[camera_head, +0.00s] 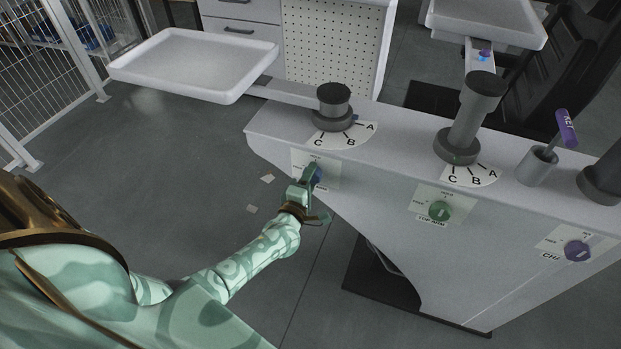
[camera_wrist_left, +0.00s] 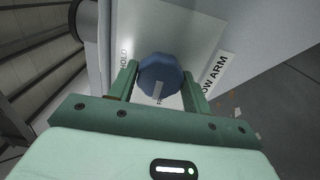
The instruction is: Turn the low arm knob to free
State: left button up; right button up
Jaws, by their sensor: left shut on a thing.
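The low arm knob (camera_wrist_left: 160,72) is a blue faceted dial on a pale plate, with a label ending "OW ARM" beside it. In the wrist view its light pointer mark points down toward a partly hidden word starting with F, while "HOLD" is on the left. My left gripper (camera_wrist_left: 160,84) is shut on the knob, one finger on each side. In the head view the left gripper (camera_head: 311,181) reaches the column's front face and covers most of the knob. My right gripper is not in view.
The green top arm knob (camera_head: 439,211) and a purple knob (camera_head: 577,251) are farther right on the same face. Above are two dark posts with A-B-C dials, a purple-tagged key (camera_head: 566,128) in a holder, and a white tray (camera_head: 190,62). Floor at left is mostly clear.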

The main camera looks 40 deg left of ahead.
pick_arm(q)
jog(key=o, duration=1)
jog(key=shift+c, duration=0.2)
jog(key=shift+s, duration=0.1)
jog(key=p+v, duration=0.3)
jog(key=v, duration=1.3)
jog(key=shift+d, duration=0.15)
